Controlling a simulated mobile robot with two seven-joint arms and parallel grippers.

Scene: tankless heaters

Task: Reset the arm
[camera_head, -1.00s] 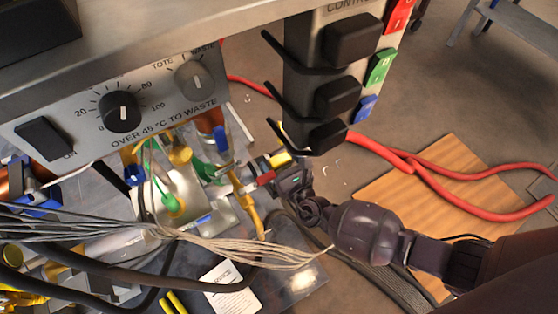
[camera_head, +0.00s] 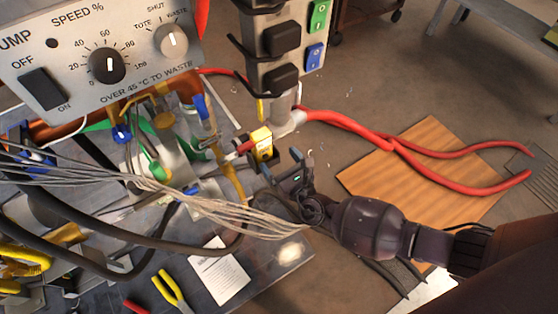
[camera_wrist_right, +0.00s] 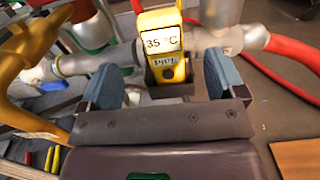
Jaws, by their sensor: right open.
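My right gripper (camera_head: 282,168) is open and empty. Its arm (camera_head: 365,228) comes in from the lower right in the head view. In the right wrist view the two blue-grey finger pads (camera_wrist_right: 164,82) stand wide apart. A yellow display unit (camera_head: 261,143) sits on the pipework just beyond the gripper, apart from it in the head view. In the right wrist view this yellow unit (camera_wrist_right: 165,22) reads 35 °C and shows between and beyond the fingers. My left gripper is in neither view.
A grey control panel (camera_head: 135,62) with knobs overhangs the pipes at upper left. A switch post (camera_head: 262,60) stands behind the gripper. Loose grey wires (camera_head: 215,208) hang left of the gripper. Red hoses (camera_head: 350,123) cross the floor near a wooden board (camera_head: 425,160). Pliers (camera_head: 170,288) lie below.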

